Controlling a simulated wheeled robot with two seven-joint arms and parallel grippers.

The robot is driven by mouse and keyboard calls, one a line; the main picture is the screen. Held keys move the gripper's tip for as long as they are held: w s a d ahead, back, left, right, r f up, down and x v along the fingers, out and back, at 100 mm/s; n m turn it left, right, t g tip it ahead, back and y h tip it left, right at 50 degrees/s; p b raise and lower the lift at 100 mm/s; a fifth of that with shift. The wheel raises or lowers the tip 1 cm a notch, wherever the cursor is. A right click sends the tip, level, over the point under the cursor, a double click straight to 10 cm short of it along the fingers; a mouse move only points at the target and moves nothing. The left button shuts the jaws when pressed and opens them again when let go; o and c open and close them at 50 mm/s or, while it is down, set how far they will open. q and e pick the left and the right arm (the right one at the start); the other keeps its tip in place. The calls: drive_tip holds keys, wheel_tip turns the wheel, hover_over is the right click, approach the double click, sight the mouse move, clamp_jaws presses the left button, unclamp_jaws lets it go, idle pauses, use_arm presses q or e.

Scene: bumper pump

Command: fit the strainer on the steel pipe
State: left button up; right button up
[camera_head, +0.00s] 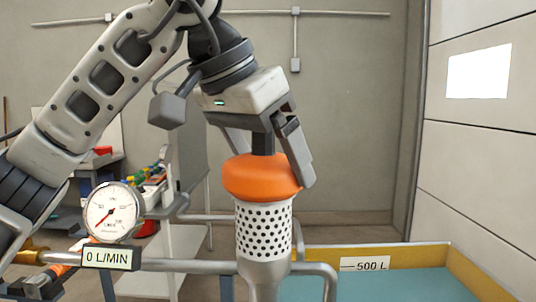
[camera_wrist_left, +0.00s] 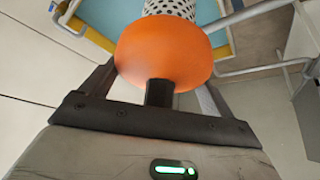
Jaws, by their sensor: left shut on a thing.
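The strainer has an orange rounded cap (camera_head: 262,178) and a white perforated body (camera_head: 263,230). My left gripper (camera_head: 265,150) points down over it, shut on the strainer at its orange cap. One finger shows along the cap's right side. The left wrist view also shows the orange cap (camera_wrist_left: 165,52) between the fingers, with the perforated body beyond it. The strainer looks upright. The grey steel pipe (camera_head: 262,276) is directly below it, and the strainer's lower end appears to meet the pipe's top. I cannot tell whether it is fully seated. My right gripper is not in view.
A round gauge (camera_head: 113,212) and a "0 L/MIN" display (camera_head: 108,257) stand left of the strainer on the horizontal piping. A yellow-rimmed tank (camera_head: 400,250) labelled "500 L" lies at the lower right. A cluttered cart stands behind at left. Space right of the strainer is clear.

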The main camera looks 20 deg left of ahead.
use_arm(q)
drive_tip(key=shift+f, duration=0.15)
drive_tip(key=o, duration=1.3)
drive_tip(key=shift+c, duration=0.2)
drive_tip(key=shift+r+p, duration=1.4)
drive_tip(key=shift+r, duration=0.05)
drive_tip(key=shift+r+p, duration=0.65)
drive_tip(key=shift+r, duration=2)
